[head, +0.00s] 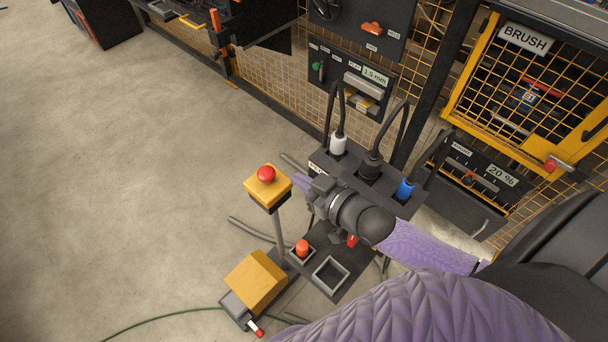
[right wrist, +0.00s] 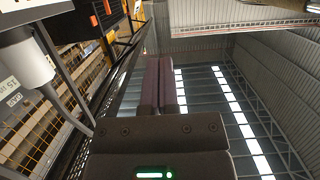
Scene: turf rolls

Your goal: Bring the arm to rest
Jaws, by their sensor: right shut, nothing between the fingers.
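My right arm, in a purple padded sleeve, comes in from the lower right of the head view. My right gripper (head: 299,181) is over the black stand, beside the red button post, and its fingers are partly hidden by its own wrist. In the right wrist view the two purple fingers (right wrist: 160,82) lie together, shut and empty, with the hall roof behind them. I cannot tell whether the gripper touches the stand. My left gripper is in neither view.
A red button on a yellow box (head: 262,193) stands left of the gripper. A socket box with white, black and blue plugs (head: 404,189) is close to its right. A yellow pedal cover (head: 255,280) is below. Yellow mesh guards (head: 500,85) line the back; the left floor is clear.

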